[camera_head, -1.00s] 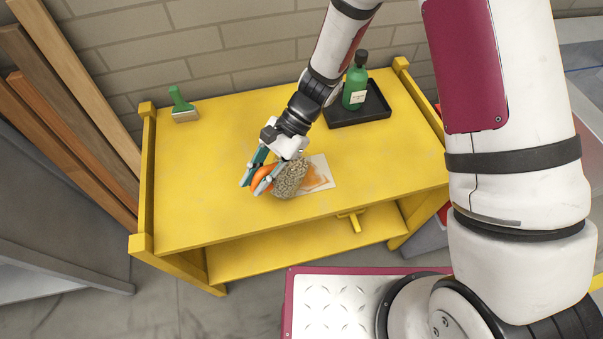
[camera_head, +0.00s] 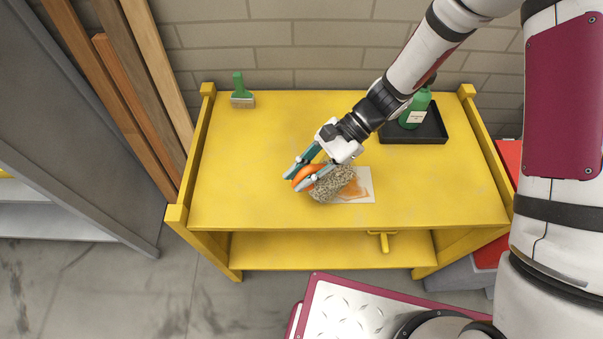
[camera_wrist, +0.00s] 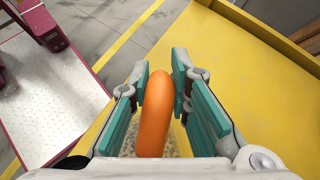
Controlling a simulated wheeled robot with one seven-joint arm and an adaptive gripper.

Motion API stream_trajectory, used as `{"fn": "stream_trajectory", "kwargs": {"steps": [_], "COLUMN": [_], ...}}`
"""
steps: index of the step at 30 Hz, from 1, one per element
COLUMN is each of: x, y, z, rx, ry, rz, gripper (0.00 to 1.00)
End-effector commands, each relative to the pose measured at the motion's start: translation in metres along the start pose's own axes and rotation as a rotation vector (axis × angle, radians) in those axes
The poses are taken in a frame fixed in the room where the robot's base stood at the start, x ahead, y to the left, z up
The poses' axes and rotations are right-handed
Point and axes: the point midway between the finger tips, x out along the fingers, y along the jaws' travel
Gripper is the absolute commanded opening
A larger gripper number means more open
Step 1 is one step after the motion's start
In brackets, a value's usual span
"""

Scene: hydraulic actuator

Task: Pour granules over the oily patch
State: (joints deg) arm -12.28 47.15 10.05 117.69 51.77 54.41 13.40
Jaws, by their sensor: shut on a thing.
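My gripper (camera_head: 296,183) is over the front middle of the yellow bench. Its teal fingers are shut on an orange rounded handle (camera_wrist: 156,115), which also shows in the head view (camera_head: 306,178). A speckled grey-beige mass of granules (camera_head: 333,184) shows right beside the handle, and a little shows below it in the wrist view (camera_wrist: 175,140). I cannot tell whether the granules are in a container or lie loose. The oily patch (camera_head: 354,189) is an orange-brown stain on a pale sheet (camera_head: 366,177). The granules hide the left part of the sheet.
The yellow bench (camera_head: 250,150) has raised side rails and a lower shelf. A black tray (camera_head: 425,133) with a green bottle (camera_head: 414,112) stands at the back right. The bench's left half is mostly clear.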

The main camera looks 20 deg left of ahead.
Motion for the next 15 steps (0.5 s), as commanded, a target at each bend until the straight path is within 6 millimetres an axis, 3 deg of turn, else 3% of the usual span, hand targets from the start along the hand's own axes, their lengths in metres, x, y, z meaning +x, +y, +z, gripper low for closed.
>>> {"fn": "stream_trajectory", "kwargs": {"steps": [15], "x": [-0.008], "y": [-0.0008], "z": [0.0044], "rx": [-0.004], "ry": [-0.064], "rz": [-0.013], "gripper": [0.0]}}
